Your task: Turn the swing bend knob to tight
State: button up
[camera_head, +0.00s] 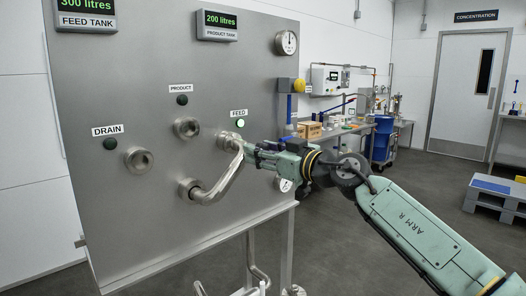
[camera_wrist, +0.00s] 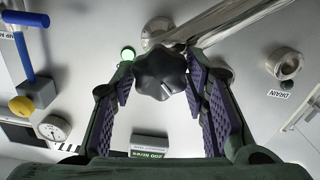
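The steel swing bend pipe (camera_head: 222,182) curves from a lower port up to the port under the lit green FEED lamp (camera_head: 240,123). It also shows in the wrist view (camera_wrist: 238,20). Its black lobed knob (camera_wrist: 160,73) is at the pipe's upper end. My gripper (camera_head: 250,152) is at that end in the head view and hides the knob there. In the wrist view my gripper (camera_wrist: 157,72) is open, with its purple-padded fingers on either side of the knob. Whether the pads touch it, I cannot tell.
The upright steel panel (camera_head: 230,75) carries a PRODUCT port (camera_head: 187,128) and a DRAIN port (camera_head: 138,159), both without a pipe.

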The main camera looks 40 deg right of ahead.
jog(key=o, duration=0.4)
notch_tip(320, 180, up, 10)
jog(key=shift+r, duration=0.1)
dwell(0.5)
dwell(0.5)
